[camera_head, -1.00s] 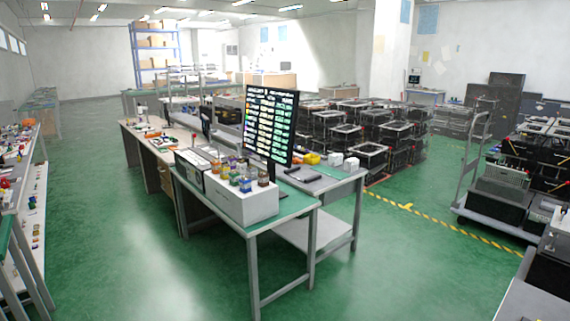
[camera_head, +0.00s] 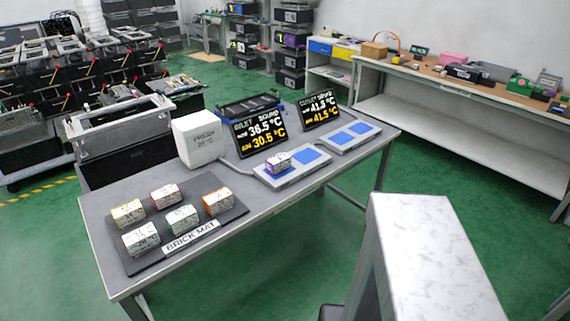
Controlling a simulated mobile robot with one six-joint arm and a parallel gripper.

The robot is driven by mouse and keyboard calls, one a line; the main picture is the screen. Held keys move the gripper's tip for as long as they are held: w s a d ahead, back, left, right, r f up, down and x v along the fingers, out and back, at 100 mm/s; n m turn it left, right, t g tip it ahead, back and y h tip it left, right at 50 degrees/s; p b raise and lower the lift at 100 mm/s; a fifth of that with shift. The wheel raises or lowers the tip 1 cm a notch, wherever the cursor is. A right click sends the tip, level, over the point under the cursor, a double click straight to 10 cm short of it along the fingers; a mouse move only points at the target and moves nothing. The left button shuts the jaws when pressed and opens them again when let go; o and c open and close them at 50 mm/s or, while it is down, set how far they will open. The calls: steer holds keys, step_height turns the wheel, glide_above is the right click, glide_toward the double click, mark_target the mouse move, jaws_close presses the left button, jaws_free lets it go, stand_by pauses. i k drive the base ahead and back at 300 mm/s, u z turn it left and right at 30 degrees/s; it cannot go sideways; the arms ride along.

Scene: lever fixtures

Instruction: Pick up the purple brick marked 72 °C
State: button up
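A purple brick (camera_head: 278,164) with a pale top sits on the left plate (camera_head: 306,174), a grey unit with blue pads, at the middle of the grey table (camera_head: 262,208). Its marking is too small to read. Several other bricks stand on a dark brick mat (camera_head: 150,258) at the table's left: a yellow one (camera_head: 128,213), a red one (camera_head: 165,196), an orange one (camera_head: 217,201), a green one (camera_head: 182,219) and a whitish one (camera_head: 141,239). My gripper is not in view.
Behind the plate stand two black temperature displays, left (camera_head: 260,134) and right (camera_head: 320,112). A white box (camera_head: 199,139) stands left of them. A second plate (camera_head: 346,137) lies at the right, with its blue pads empty. Green floor is clear between this table and the workbench (camera_head: 480,92).

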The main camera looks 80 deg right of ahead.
mark_target(280, 163)
steer(key=u, duration=0.05)
steer(key=k, duration=0.2)
steer(key=z, duration=2.8)
steer(key=i, duration=0.6)
steer(key=z, duration=0.1)
steer(key=k, duration=0.55)
steer(key=z, duration=0.05)
